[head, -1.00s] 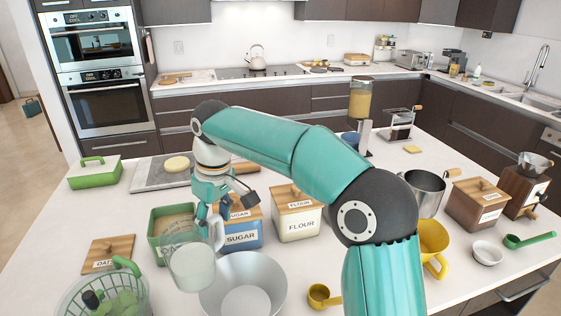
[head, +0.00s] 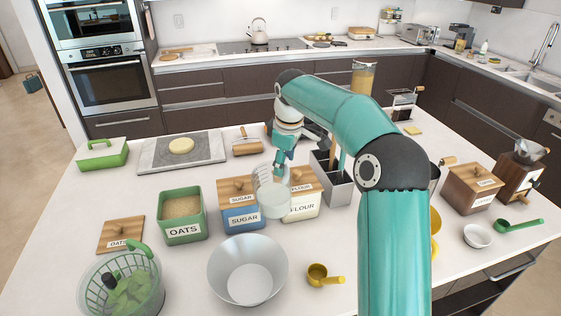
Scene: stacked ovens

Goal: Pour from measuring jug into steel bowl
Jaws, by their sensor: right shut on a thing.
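The clear measuring jug (head: 271,203) is in my right gripper (head: 283,168), which is shut on it near its handle side. The jug looks close to upright, with pale content in its lower part. It is in front of the sugar and flour canisters in the picture, behind and slightly right of the bowl. The steel bowl (head: 230,262) stands on the island worktop near the front. Its floor looks pale, and I cannot tell whether anything lies in it. The jaws are partly hidden by the jug and wrist. My left gripper is not in view.
The open oats canister (head: 181,228), sugar canister (head: 241,219) and flour canister (head: 305,207) stand behind the bowl. A utensil holder (head: 333,188) stands beyond the flour.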

